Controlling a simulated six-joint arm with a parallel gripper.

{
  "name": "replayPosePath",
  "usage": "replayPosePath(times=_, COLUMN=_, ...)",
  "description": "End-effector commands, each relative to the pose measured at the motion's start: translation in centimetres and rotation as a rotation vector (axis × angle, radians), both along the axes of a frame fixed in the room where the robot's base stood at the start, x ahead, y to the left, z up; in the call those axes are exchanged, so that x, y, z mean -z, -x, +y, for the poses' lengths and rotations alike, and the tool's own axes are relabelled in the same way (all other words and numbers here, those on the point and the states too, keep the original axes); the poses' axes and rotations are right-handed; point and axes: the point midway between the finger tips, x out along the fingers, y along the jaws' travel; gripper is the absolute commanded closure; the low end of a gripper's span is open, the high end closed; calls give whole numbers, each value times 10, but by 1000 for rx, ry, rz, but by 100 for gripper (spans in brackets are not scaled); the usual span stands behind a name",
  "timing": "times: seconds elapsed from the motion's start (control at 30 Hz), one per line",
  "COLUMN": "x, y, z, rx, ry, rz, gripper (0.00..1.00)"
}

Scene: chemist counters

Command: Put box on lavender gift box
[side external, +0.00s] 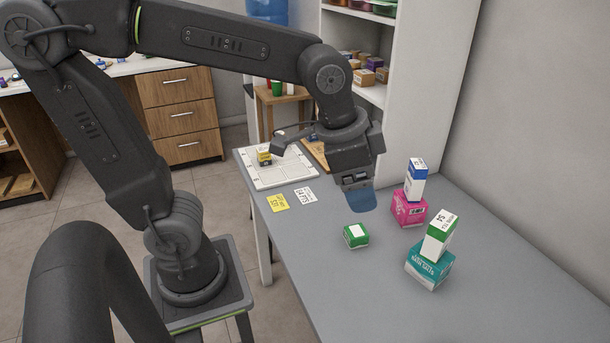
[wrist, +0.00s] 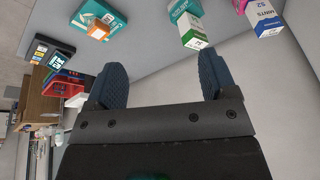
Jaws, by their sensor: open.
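My gripper (side external: 357,197) is open above the grey counter, and nothing shows between its two blue fingers in the wrist view (wrist: 160,82). A pink box (side external: 409,208) stands right of it, with a blue-and-white box (side external: 415,180) upright on top. This pair is at the top right of the wrist view, where the lower box (wrist: 242,5) looks pink-lavender and the upper box (wrist: 266,22) reads MINTS. No other box looks lavender. A small green box with a white top (side external: 356,235) lies on the counter in front of my gripper, apart from it.
A teal box (side external: 428,268) at the right carries a tilted-looking green-and-white box (side external: 439,236). A white tray (side external: 285,178) holds small yellow-and-black boxes. A yellow card (side external: 277,202) and white card (side external: 305,195) lie nearby. A shelf stands behind. The front counter is clear.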

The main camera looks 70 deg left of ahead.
Motion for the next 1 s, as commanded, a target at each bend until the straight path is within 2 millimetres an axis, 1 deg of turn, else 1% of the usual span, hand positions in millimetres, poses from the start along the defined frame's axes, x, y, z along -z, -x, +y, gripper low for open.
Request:
replayPosePath(times=0.03, x=-2, y=15, z=15, rx=-86, ry=22, rz=-30, gripper=22)
replayPosePath(times=0.1, x=0, y=33, z=30, rx=-192, ry=50, rz=-60, gripper=22)
replayPosePath(times=0.2, x=4, y=52, z=44, rx=-313, ry=84, rz=-97, gripper=22)
replayPosePath(times=0.3, x=9, y=65, z=52, rx=-391, ry=107, rz=-121, gripper=22)
replayPosePath(times=0.47, x=13, y=72, z=56, rx=-437, ry=121, rz=-132, gripper=22)
replayPosePath(times=1.0, x=13, y=71, z=56, rx=-434, ry=120, rz=-132, gripper=22)
